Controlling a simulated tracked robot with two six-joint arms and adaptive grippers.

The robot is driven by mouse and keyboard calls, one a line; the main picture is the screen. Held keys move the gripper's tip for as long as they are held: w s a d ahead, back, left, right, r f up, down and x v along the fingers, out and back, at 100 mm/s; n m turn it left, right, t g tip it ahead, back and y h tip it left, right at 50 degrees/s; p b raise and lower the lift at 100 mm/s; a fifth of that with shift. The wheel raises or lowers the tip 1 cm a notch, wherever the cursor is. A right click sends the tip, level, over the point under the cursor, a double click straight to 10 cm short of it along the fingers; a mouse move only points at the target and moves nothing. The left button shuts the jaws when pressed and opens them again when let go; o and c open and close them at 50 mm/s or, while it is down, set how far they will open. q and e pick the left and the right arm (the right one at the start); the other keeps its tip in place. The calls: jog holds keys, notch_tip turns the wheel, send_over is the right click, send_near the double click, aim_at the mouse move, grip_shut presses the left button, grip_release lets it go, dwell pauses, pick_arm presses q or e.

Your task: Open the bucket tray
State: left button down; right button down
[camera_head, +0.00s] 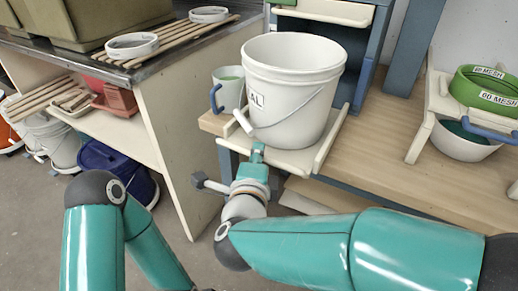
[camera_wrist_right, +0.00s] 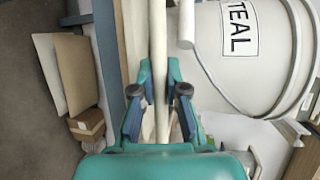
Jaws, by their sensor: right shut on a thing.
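The bucket tray (camera_head: 286,163) is a pale pull-out tray with raised side rims, partly out from a blue frame. A large white bucket (camera_head: 290,85) stands upright on it; its label reads TEAL in the right wrist view (camera_wrist_right: 240,30). My right gripper (camera_head: 257,152) is at the tray's front edge, below the bucket. In the right wrist view its fingers (camera_wrist_right: 160,97) are shut on a pale bar (camera_wrist_right: 158,55), which appears to be the tray's front lip. My left arm shows at lower left, but its gripper is out of view.
A mug (camera_head: 229,88) with a blue handle stands left of the bucket. At right a wooden shelf (camera_head: 385,165) holds a sieve stand with a green sieve (camera_head: 487,88) over a bowl (camera_head: 462,145). At left is a bench with slatted racks (camera_head: 165,45). Open floor lies between.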

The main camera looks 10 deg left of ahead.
jog(key=shift+s+f, duration=0.15)
jog(key=shift+f, duration=0.1)
jog(key=c, duration=1.2)
grip_release()
jog(key=shift+r, duration=0.1)
jog(key=shift+r, duration=0.1)
